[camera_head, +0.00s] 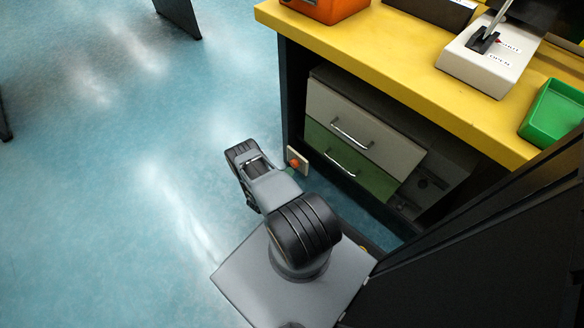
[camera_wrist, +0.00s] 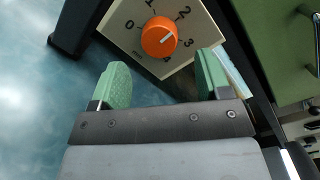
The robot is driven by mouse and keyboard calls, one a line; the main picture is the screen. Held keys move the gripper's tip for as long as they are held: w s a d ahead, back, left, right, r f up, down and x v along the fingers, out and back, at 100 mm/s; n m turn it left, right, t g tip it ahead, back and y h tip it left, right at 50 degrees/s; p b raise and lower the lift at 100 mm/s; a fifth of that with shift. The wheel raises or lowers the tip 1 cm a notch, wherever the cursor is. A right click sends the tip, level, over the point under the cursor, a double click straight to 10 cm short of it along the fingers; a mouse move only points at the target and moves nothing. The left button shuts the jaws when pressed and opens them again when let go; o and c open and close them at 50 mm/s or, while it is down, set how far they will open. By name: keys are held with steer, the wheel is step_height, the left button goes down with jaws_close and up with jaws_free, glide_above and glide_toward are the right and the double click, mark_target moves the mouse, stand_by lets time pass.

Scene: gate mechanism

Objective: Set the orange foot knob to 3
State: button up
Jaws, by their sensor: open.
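The orange foot knob (camera_wrist: 159,36) sits on a pale dial plate (camera_wrist: 185,50) marked 0 to 4. Its white pointer line aims to the upper right, between the 2 and the 3, seemingly nearer the 2. In the head view the orange knob (camera_head: 294,163) shows low at the left end of the workbench, just beyond my arm. My gripper (camera_wrist: 163,72) is open, with green fingers spread apart and nothing between them. In the wrist view the knob lies ahead of the fingertips, roughly midway between them, and appears apart from them. My arm hides most of the gripper in the head view.
A yellow bench top (camera_head: 400,60) overhangs a drawer unit with a white drawer (camera_head: 350,122) and a green drawer (camera_head: 345,165). A dark bench leg (camera_head: 291,95) stands near the knob. The blue floor (camera_head: 120,180) at left is clear.

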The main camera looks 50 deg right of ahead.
mark_target(293, 166)
steer(key=shift+w+d+b, duration=0.1)
steer(key=shift+d+b, duration=0.25)
steer(key=shift+d, duration=2.05)
steer(key=c, duration=0.9)
steer(key=shift+f+m, duration=0.1)
steer(key=shift+m, duration=0.2)
steer(key=shift+f+m+b, duration=0.1)
steer(key=shift+m+b, duration=0.5)
steer(key=shift+b, duration=0.1)
steer(key=m+b, duration=0.2)
steer(key=m, duration=0.2)
steer(key=shift+m+h, duration=0.3)
steer(key=m+g+b, duration=0.1)
steer(key=m+b, duration=0.1)
steer(key=m, duration=0.3)
steer(key=shift+m+h+b, duration=0.3)
steer(key=shift+m, duration=0.4)
